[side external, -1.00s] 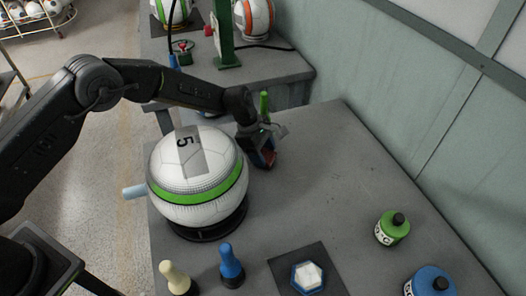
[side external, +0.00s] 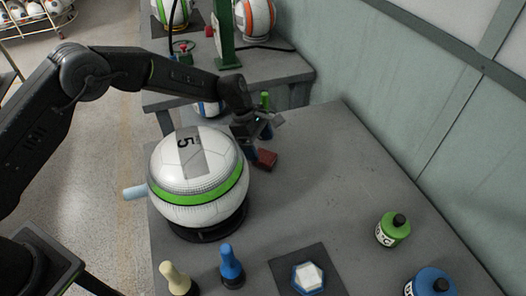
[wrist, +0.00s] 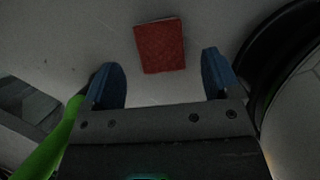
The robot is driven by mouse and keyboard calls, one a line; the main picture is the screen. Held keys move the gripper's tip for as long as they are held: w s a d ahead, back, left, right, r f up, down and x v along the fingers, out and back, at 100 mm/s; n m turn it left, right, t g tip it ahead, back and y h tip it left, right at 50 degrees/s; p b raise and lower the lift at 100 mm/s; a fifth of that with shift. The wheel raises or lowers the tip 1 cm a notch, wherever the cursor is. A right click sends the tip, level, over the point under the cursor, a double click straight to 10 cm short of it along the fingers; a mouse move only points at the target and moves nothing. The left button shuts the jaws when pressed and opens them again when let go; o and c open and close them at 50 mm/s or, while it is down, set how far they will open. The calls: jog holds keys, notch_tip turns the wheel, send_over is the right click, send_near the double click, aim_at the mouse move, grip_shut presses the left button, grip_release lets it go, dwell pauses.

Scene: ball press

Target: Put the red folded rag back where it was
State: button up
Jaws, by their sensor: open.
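The red folded rag (side external: 266,159) lies flat on the grey table, to the right of the large ball. In the wrist view the whole rag (wrist: 160,45) shows as a small red rectangle, just beyond the fingertips and between their lines. My gripper (side external: 258,150) is open and empty above the rag. In the wrist view its two blue fingers (wrist: 162,78) stand apart with nothing between them.
The white ball with a green band (side external: 198,175) sits on a black ring left of the rag. A green bottle (side external: 265,100) stands close behind my gripper. Cream (side external: 174,278) and blue (side external: 231,266) pegs stand in front. The table's right middle is clear.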

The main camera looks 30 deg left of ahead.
jog(key=v, duration=0.8)
jog(key=shift+r, duration=0.2)
jog(key=s+a+r+m+t+y, duration=0.1)
jog(key=s+a+r+m+t, duration=0.1)
jog(key=s+a+r+m, duration=0.5)
jog(key=s+a+r+m+t+y, duration=0.1)
jog(key=s+a+r+m, duration=0.1)
jog(key=s+r, duration=0.75)
jog(key=s+a+m+t+y, duration=0.1)
jog(key=s+a+m, duration=0.1)
jog(key=s, duration=0.4)
jog(key=s+a+m, duration=0.2)
jog(key=s+m, duration=0.2)
jog(key=s, duration=0.1)
jog(key=s+a+r+m+t+y, duration=0.1)
jog(key=s+a+m, duration=0.1)
jog(key=s, duration=0.4)
jog(key=shift+s+a+m+t+y, duration=0.3)
jog(key=shift+s+m, duration=0.05)
jog(key=shift+m, duration=0.15)
